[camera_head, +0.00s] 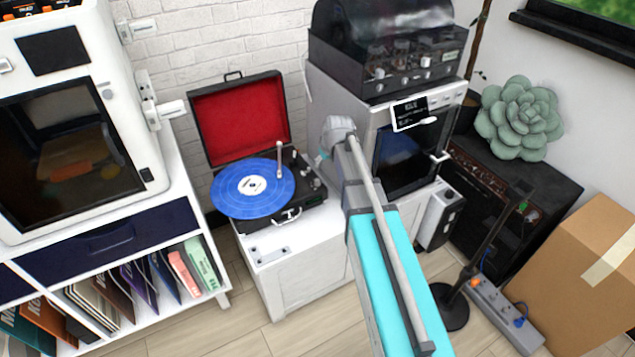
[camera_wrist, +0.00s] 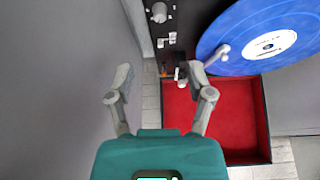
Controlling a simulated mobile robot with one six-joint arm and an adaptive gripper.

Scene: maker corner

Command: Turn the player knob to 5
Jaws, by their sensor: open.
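The player is an open suitcase turntable with a black deck (camera_head: 304,190), a red-lined lid (camera_head: 240,122) and a blue record (camera_head: 240,202). Small controls sit on the deck's right side in the head view. In the wrist view a round silver knob (camera_wrist: 159,12) shows at the top edge, on the black deck beside the blue record (camera_wrist: 235,57); its scale cannot be read. My gripper (camera_wrist: 160,82) is open and empty, its fingers apart and short of the knob in that view. In the head view my arm hides most of the gripper.
The player stands on a white cabinet (camera_head: 290,258). Right of it is a white machine with a dark door (camera_head: 403,158), close to my wrist. A white shelf with books (camera_head: 187,272) is left. The tonearm (camera_head: 280,160) stands beside the record.

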